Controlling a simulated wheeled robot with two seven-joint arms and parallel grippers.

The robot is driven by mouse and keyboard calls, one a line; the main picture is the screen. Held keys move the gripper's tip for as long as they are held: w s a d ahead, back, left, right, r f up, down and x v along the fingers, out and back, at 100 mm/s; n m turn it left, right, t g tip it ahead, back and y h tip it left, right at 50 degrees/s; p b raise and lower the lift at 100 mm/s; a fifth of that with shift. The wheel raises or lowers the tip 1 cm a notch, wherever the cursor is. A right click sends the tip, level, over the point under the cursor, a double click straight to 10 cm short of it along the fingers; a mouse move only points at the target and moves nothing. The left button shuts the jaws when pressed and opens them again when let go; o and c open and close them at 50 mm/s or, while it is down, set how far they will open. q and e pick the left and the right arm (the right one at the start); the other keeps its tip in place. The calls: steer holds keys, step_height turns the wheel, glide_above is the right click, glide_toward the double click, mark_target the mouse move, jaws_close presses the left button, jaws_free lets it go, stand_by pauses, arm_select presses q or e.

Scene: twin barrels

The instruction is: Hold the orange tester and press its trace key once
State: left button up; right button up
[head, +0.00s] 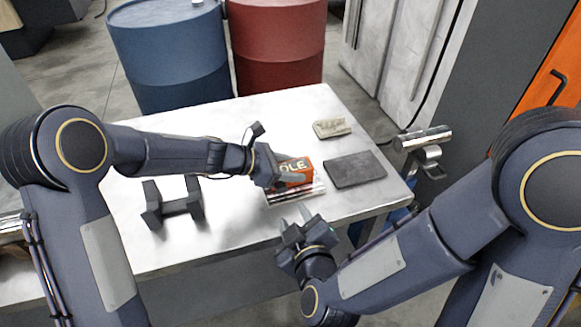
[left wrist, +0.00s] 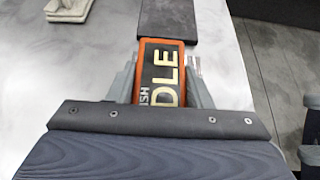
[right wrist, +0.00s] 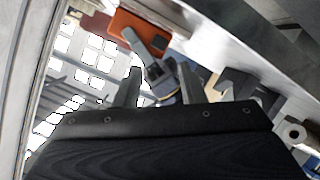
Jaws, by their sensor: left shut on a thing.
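The orange tester (head: 298,172) is above the table's right part in the head view. Its dark face carries large pale letters ending in "DLE". My left gripper (head: 280,171) is shut on the tester; in the left wrist view the tester (left wrist: 161,75) sits between its fingers. My right gripper (head: 296,222) is below and in front of the tester, near the table's front edge, apart from it. Its fingers (right wrist: 160,88) stand apart with nothing held. I cannot make out the trace key.
A dark flat pad (head: 355,169) and a pale grey block (head: 332,128) lie on the white table (head: 290,112). A dark dumbbell-like stand (head: 174,205) is at left. A metal cylinder (head: 424,138) is beyond the right edge. Blue (head: 170,55) and red (head: 278,45) barrels stand behind.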

stand_by(0.3)
jaws_close()
stand_by(1.6)
